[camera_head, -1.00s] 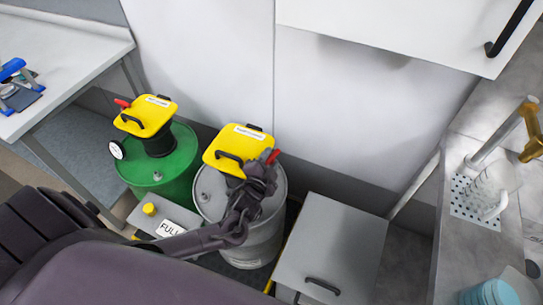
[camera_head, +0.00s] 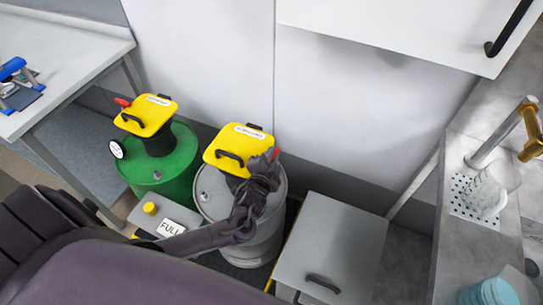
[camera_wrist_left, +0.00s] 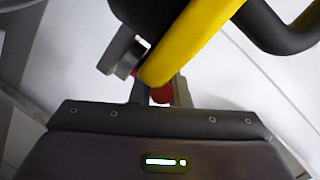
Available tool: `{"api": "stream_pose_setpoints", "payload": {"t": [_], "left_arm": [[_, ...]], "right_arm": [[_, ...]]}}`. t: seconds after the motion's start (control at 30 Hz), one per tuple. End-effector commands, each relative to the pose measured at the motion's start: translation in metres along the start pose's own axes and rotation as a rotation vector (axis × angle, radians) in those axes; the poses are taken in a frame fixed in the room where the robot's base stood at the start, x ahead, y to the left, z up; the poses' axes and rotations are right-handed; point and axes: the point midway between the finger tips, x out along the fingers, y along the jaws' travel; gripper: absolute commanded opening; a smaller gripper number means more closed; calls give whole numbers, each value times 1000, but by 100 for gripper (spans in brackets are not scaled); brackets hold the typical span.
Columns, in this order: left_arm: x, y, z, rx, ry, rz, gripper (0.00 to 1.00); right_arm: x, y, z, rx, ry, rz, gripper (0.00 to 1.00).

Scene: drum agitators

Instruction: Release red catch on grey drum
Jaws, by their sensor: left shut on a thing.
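The grey drum (camera_head: 265,235) stands at the middle of the head view, with a yellow lid (camera_head: 236,146) on top that has a black handle and a white label. The red catch (camera_head: 277,153) shows at the lid's right edge, mostly hidden by my left gripper (camera_head: 268,165). In the left wrist view the red catch (camera_wrist_left: 161,94) sits between the fingers of my left gripper (camera_wrist_left: 153,75), beside the lid's yellow edge (camera_wrist_left: 185,45). The left gripper is shut on the red catch. My right gripper is not in view.
A green drum (camera_head: 160,180) with its own yellow lid and red catch stands to the left. A box with a "FULL" sign (camera_head: 170,228) is in front. A grey cabinet (camera_head: 335,245) stands close on the right, and a white wall (camera_head: 350,130) is behind.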

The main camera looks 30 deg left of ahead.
Motion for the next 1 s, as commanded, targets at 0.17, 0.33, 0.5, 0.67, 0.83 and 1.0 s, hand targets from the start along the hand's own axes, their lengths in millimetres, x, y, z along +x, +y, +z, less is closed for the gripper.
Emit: {"api": "stream_pose_setpoints", "payload": {"t": [0.17, 0.33, 0.5, 0.67, 0.83, 1.0], "left_arm": [[0, 1, -1, -36, -105, -66, 0], [0, 0, 0, -46, -165, -101, 0], [0, 0, 0, -46, -173, -106, 0], [0, 0, 0, -46, -173, -105, 0], [0, 0, 0, -46, -173, -105, 37], [0, 0, 0, -45, -173, -105, 37]], "right_arm": [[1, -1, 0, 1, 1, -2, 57], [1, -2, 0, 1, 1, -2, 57], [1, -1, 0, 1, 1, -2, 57], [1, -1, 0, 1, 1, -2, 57], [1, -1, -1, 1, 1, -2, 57], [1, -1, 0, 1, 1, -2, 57]]}}
